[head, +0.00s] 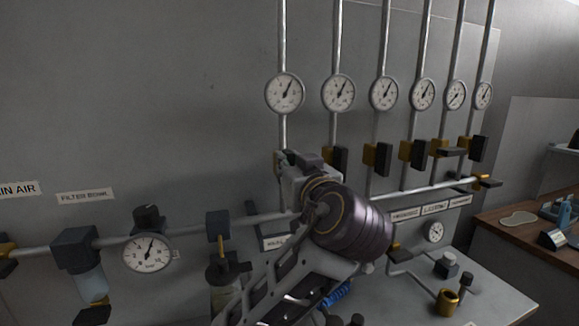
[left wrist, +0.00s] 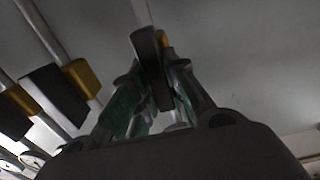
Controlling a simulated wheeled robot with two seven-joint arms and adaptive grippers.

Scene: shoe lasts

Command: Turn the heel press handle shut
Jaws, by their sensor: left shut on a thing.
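My left gripper (head: 296,163) is at the valve on the leftmost of the vertical pipes, below its round gauge (head: 285,93). In the left wrist view, the green-padded fingers of my left gripper (left wrist: 157,98) are shut on a dark flat valve handle (left wrist: 146,48), with a bit of its yellow body (left wrist: 164,38) behind. In the head view my gripper and wrist largely cover this valve, so its handle angle is hard to tell. I cannot read a label naming it the heel press. My right gripper is not in view.
More valves with dark handles stand close on the right, such as the neighbouring one (head: 338,160). A horizontal pipe (head: 425,190) runs below them. At the lower left are a filter (head: 75,250) and a gauge (head: 147,254). A wooden bench (head: 500,222) is at the right.

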